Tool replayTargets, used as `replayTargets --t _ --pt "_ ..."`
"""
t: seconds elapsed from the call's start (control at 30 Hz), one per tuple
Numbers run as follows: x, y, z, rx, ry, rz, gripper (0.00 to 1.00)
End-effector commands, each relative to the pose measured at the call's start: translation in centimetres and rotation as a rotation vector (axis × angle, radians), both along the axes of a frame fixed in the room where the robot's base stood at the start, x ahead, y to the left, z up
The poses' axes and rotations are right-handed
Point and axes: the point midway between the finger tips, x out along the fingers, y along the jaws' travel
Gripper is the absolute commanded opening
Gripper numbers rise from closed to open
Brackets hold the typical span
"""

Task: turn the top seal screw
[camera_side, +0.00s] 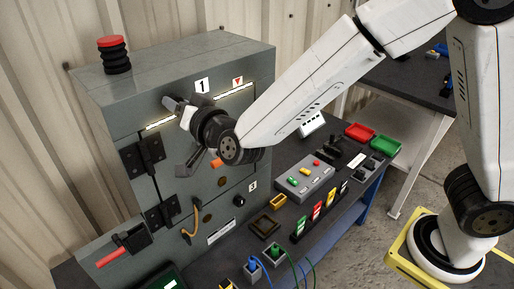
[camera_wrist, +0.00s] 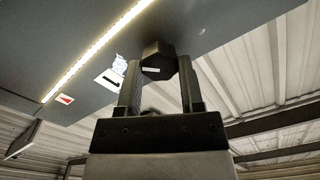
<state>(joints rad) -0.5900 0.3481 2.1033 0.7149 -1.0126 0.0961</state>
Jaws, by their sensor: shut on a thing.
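The top seal screw (camera_wrist: 158,58) is a dark, many-sided head with a small white mark. In the wrist view it sits between the two fingers of my gripper (camera_wrist: 157,75), which are shut on it. In the side view my gripper (camera_side: 180,110) is at the upper front of the grey enclosure (camera_side: 120,95), below the "1" label. There my wrist and fingers hide the screw. The enclosure's grey face and a lit strip (camera_wrist: 98,50) also show in the wrist view.
The bench to the right holds a button box (camera_side: 304,180), connectors and red and green trays (camera_side: 360,132).

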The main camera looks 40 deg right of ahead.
Motion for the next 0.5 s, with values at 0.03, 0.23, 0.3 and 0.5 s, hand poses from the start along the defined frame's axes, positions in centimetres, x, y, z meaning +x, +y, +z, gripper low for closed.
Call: replayTargets --t 0.03,0.23,0.3,0.5 --pt "0.03 -0.03 0.12 0.001 -0.003 -0.001 0.0" --pt "0.03 -0.03 0.13 0.0 -0.003 -0.002 0.0" --pt "0.03 -0.03 0.12 0.0 -0.003 -0.002 0.7" --pt "0.02 -0.02 0.07 -0.001 -0.002 -0.001 0.84"
